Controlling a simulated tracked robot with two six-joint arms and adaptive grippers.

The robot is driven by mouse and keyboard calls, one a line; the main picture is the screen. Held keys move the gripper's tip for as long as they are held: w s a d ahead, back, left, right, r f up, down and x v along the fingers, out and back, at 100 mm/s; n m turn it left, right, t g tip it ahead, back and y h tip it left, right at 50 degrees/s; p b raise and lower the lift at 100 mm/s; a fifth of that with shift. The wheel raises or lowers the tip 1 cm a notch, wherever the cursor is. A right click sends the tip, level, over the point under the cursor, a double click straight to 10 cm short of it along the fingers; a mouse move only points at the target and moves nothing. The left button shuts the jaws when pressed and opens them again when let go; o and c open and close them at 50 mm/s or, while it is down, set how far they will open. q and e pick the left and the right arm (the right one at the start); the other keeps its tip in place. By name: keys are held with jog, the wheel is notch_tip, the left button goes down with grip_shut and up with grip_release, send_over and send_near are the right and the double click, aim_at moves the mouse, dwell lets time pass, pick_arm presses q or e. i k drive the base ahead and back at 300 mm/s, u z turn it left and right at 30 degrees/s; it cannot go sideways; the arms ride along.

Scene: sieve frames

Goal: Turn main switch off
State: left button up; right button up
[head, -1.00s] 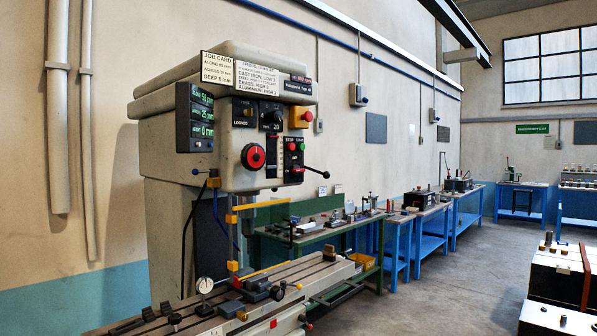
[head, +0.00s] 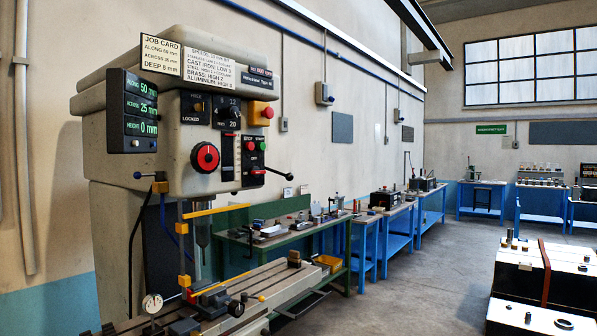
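A grey milling machine (head: 165,55) stands at the left in the head view, with its control panel facing me. A large red round knob (head: 206,157) on a dark ring sits at the lower left of the panel; it looks like a rotary switch, but I cannot read its setting. A red button on a yellow box (head: 262,113) sits at the upper right. The green position readouts (head: 140,101) are lit. Neither of my grippers is in view.
The machine's table (head: 235,290) juts out below the head. A black lever (head: 279,173) sticks out to the right. A green bench (head: 300,238) and blue benches line the wall. Black boxes with white tops (head: 530,251) stand at right. The middle floor is clear.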

aim_at(255, 172)
jog(key=z, duration=0.3)
jog(key=i, duration=1.25)
jog(key=u, duration=0.35)
jog(key=i, duration=0.75)
jog(key=u, duration=0.4)
jog(key=k, duration=0.9)
jog(key=u, duration=0.2)
jog(key=i, duration=0.9)
jog(key=z, duration=0.05)
